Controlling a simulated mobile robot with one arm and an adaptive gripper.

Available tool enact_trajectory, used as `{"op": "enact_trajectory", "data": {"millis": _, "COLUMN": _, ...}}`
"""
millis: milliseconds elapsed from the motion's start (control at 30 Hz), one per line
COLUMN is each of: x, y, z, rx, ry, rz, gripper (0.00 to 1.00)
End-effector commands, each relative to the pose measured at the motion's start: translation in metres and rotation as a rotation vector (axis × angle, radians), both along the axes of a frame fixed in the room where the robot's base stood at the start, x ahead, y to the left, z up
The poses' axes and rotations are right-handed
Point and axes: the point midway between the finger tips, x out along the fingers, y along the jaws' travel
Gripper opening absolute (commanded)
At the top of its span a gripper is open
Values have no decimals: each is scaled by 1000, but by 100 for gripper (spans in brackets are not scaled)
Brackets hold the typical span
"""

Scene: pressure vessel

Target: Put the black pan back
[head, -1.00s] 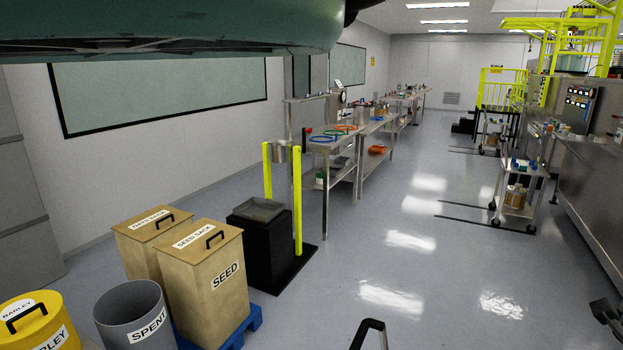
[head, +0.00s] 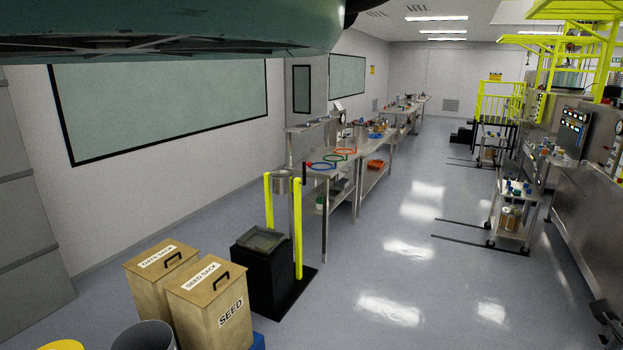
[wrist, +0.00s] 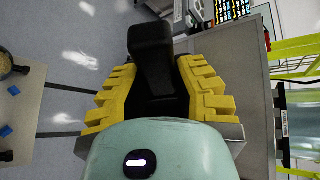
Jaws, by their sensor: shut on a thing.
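In the wrist view my gripper (wrist: 160,100), with ribbed yellow fingers, is shut on a black thing (wrist: 151,45). A flat black bar of it sticks out beyond the fingers. It fits the black pan of the task, but most of its shape is hidden behind the fingers and my pale green wrist housing. In the head view my gripper is not clearly seen. A small dark shape shows at the lower right edge, too cut off to name. A dark tray (head: 262,240) lies on a black box-shaped stand (head: 262,280) between yellow posts.
Lidded seed boxes (head: 208,315) and a grey bin (head: 145,337) stand at the lower left. Steel benches (head: 340,170) run along the left wall. A cart (head: 512,220) and steel equipment (head: 590,215) line the right. The floor between (head: 385,265) is clear.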

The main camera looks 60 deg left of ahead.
Motion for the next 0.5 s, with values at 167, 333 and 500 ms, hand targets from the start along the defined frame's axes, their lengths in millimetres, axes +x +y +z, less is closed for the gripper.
{"op": "enact_trajectory", "data": {"millis": 167, "x": 0, "y": -1, "z": 60, "rx": 2, "ry": -2, "rz": -2, "gripper": 0}}
{"op": "enact_trajectory", "data": {"millis": 333, "x": 0, "y": -1, "z": 99, "rx": 1, "ry": -1, "rz": -2, "gripper": 0}}
{"op": "enact_trajectory", "data": {"millis": 500, "x": 0, "y": -1, "z": 125, "rx": 1, "ry": 0, "rz": -2, "gripper": 0}}
